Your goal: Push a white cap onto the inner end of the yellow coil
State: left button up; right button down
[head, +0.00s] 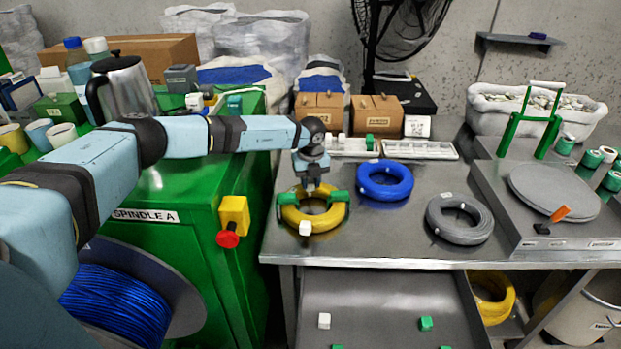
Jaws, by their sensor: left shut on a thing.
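The yellow coil (327,219) lies flat at the left front of the steel table. Green pieces show at its left and right sides. A white cap (305,228) is at the coil's front edge; I cannot tell whether it sits on a cable end. My left gripper (312,188) points down over the coil's middle, close to its inner side. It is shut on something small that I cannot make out. The coil's inner end is not discernible behind the gripper. My right gripper is not in view.
A blue coil (385,181) and a grey coil (460,219) lie to the right. White trays (420,149) and cardboard boxes (376,115) stand behind. A green cabinet (185,242) adjoins the left.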

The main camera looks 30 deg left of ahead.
pick_arm(q)
jog(key=shift+f+p, duration=0.3)
jog(key=shift+p, duration=0.2)
dwell(0.7)
jog(key=shift+f+p, duration=0.65)
jog(key=shift+f, duration=0.1)
dwell(1.3)
jog(key=shift+f, duration=0.2)
dwell(0.5)
jog(key=shift+s+f, duration=0.1)
jog(key=shift+f, duration=0.05)
dwell(1.2)
jog(key=o, duration=0.6)
jog(key=o, duration=0.6)
jog(key=shift+c, duration=0.2)
